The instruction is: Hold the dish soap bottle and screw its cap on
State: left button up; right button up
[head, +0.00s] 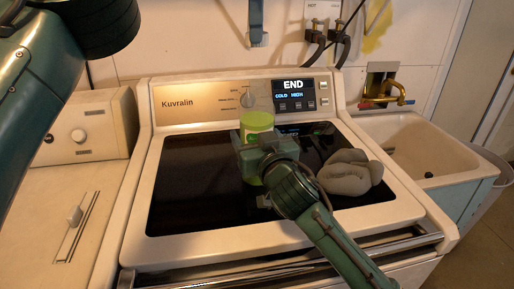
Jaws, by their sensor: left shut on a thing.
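The green dish soap bottle (257,121) stands upright over the dark glass top of the washer, near its middle. My left gripper (262,152) is shut on the bottle and covers its middle part. The bottle's light green top shows above the gripper, and a small part shows below. I cannot make out a separate cap on the bottle or elsewhere. My right gripper is not in view.
The washer (190,248) has a control panel with a lit display (293,95). A grey crumpled thing (348,174) lies on the glass at right. A sink (412,150) with a brass tap (390,92) stands at right. Another appliance (50,215) stands at left. The glass left of the bottle is clear.

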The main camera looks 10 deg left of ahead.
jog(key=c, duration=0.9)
pick_arm(q)
send_over(256, 81)
jog(key=shift+f, duration=2.45)
jog(key=shift+f, duration=0.1)
jog(key=shift+f, duration=0.8)
jog(key=shift+f, duration=0.55)
